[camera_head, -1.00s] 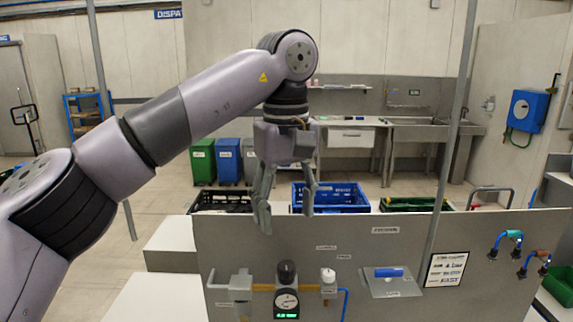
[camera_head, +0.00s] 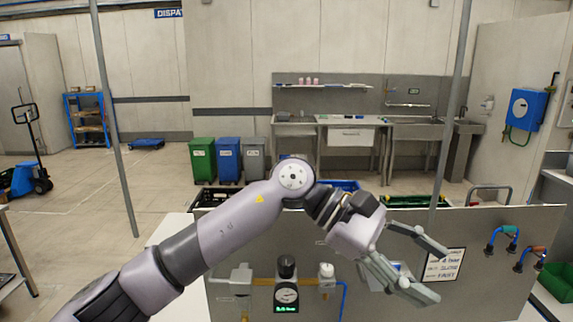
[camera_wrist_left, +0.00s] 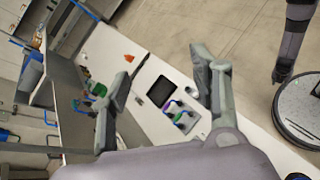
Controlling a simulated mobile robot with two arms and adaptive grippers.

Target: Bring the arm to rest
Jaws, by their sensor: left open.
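My left arm comes in from the lower left of the head view. My left gripper (camera_head: 428,268) is at the right of centre, in front of the grey panel (camera_head: 240,240), pointing right and slightly down. Its fingers are spread apart with nothing between them. In the left wrist view the two fingers (camera_wrist_left: 160,95) also stand wide apart, with a white bench (camera_wrist_left: 140,62) beyond and nothing held.
The panel carries a gauge (camera_head: 286,297) and a framed sign (camera_head: 444,267). Blue and red handles (camera_head: 502,237) stick out at its right. Crates stand behind it, mostly hidden: a blue one (camera_head: 345,185) and a green one (camera_head: 410,201). Two thin poles rise left and right.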

